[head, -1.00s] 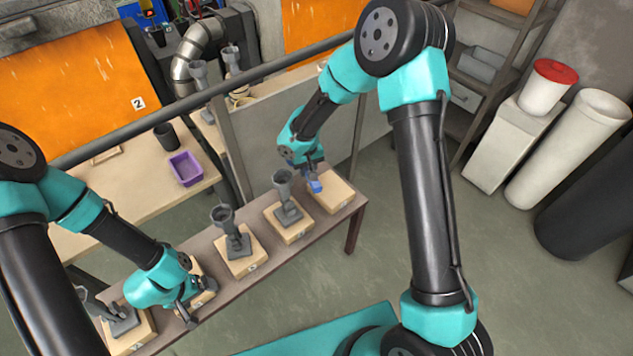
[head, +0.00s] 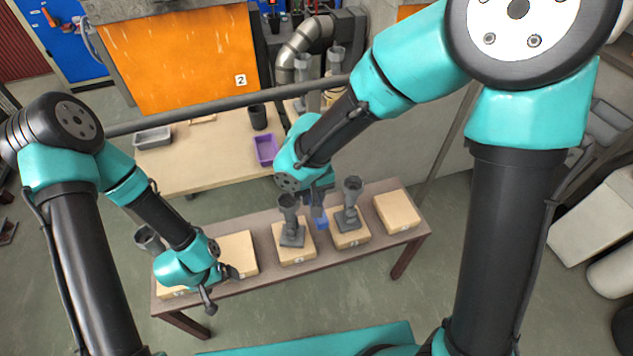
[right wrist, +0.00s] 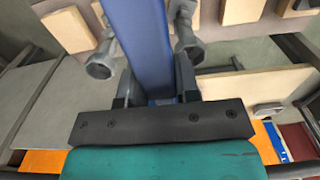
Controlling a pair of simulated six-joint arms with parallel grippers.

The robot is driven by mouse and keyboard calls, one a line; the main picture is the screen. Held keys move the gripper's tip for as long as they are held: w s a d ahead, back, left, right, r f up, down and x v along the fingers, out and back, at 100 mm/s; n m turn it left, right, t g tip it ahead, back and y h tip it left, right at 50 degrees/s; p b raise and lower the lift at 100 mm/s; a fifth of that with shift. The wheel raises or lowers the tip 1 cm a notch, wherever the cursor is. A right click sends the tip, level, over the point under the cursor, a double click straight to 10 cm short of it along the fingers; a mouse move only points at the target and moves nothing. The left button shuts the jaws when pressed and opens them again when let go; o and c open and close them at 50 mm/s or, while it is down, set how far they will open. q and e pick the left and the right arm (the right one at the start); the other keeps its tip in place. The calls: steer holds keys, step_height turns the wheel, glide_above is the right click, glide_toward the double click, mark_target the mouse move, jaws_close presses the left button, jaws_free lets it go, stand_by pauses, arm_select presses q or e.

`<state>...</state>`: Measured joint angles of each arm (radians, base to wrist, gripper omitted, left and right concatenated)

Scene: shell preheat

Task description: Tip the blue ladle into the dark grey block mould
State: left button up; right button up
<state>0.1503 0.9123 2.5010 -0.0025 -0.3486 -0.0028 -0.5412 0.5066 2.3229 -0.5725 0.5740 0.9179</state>
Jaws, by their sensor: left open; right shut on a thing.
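My right gripper (head: 318,195) is shut on the blue ladle (head: 321,219) and holds it above the bench, between two dark grey moulds. The ladle's long blue handle (right wrist: 142,45) runs between the fingers in the right wrist view. One dark grey mould (head: 291,228) with a funnel top stands on a beige block left of the ladle. Another (head: 351,208) stands on the block to the right. I cannot tell which is the block mould, nor what the ladle holds. My left gripper (head: 220,289) is open and empty near the bench's left blocks.
The narrow brown bench (head: 270,279) carries several beige blocks; the far right one (head: 397,211) is bare. A grey funnel (head: 148,239) shows behind my left arm. A purple tray (head: 265,150) and a black cup (head: 258,117) are on the table behind. A dark rail crosses behind the bench.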

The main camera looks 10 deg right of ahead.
steer(key=shift+s+a+r, duration=0.1)
steer(key=shift+s+a, duration=0.05)
steer(key=shift+s, duration=0.05)
steer(key=shift+f, duration=0.25)
steer(key=shift+d+f+t+h, duration=0.2)
steer(key=shift+f+h, duration=0.8)
steer(key=shift+h, duration=0.1)
steer(key=shift+d+f+t+h, duration=0.15)
steer(key=shift+f+t+h, duration=0.05)
steer(key=shift+f+h, duration=0.85)
steer(key=shift+r+h, duration=0.1)
steer(key=shift+h, duration=0.25)
stand_by(0.5)
steer(key=shift+a+f+t+h, duration=0.1)
steer(key=shift+t+h, duration=0.1)
steer(key=shift+h, duration=0.95)
steer(key=shift+a+f+t+h, duration=0.1)
steer(key=shift+t+h, duration=0.1)
steer(key=shift+h, duration=0.95)
stand_by(2.2)
